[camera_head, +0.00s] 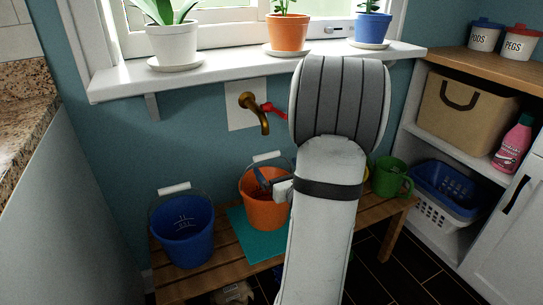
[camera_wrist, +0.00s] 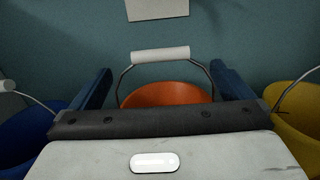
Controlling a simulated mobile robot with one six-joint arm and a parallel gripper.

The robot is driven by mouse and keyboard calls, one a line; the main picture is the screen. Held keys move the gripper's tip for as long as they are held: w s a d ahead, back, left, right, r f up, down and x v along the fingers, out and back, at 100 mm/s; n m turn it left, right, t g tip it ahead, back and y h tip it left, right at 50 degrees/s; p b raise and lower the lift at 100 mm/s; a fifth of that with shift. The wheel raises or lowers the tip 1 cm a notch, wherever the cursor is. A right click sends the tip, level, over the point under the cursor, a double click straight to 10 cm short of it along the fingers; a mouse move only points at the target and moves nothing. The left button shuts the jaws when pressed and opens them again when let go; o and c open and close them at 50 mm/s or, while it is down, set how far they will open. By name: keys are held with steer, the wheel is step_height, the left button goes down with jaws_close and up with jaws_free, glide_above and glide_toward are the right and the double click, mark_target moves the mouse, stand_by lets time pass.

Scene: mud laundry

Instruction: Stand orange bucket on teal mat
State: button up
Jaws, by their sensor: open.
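The orange bucket (camera_head: 266,214) stands upright on the wooden bench, over the teal mat (camera_head: 240,226). The mat shows at its left and front; my arm hides the right side. The bucket's white handle grip is raised, and it shows in the wrist view (camera_wrist: 160,55) above the orange rim (camera_wrist: 165,95). My gripper (camera_wrist: 166,86) is open, with one blue finger to each side of the bucket's handle and rim. In the head view one blue finger shows at the bucket's opening. I cannot tell whether the fingers touch the bucket.
A blue bucket (camera_head: 184,233) stands left on the bench (camera_head: 210,281). A yellow bucket (camera_wrist: 298,135) is at right, mostly behind my arm in the head view. A green mug-like vessel (camera_head: 388,177) stands farther right. A brass tap (camera_head: 256,112) juts from the wall above.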

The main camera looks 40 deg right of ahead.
steer(key=b+v, duration=0.4)
steer(key=b, duration=0.2)
steer(key=shift+f+b, duration=0.1)
steer(key=shift+b, duration=0.3)
steer(key=a+f+n+g+y, duration=0.2)
steer(key=a+n+g+y, duration=0.3)
steer(key=a+n, duration=0.6)
steer(key=a+f+n+g+y, duration=0.2)
steer(key=a+n+y, duration=0.5)
steer(key=a, duration=0.7)
steer(key=s+a+f+n+g, duration=0.4)
steer(key=s+a+n+g, duration=0.25)
steer(key=n+g, duration=0.2)
steer(key=s+d+n+h, duration=0.1)
steer(key=n+h, duration=0.1)
steer(key=n, duration=0.2)
steer(key=s+d+n+h, duration=0.1)
steer(key=n+h, duration=0.2)
steer(key=n, duration=0.1)
steer(key=s+d+n+g+h, duration=0.1)
steer(key=s+n+h, duration=0.1)
steer(key=n, duration=0.2)
steer(key=shift+d+f+h, duration=0.15)
steer(key=shift+f+h, duration=0.15)
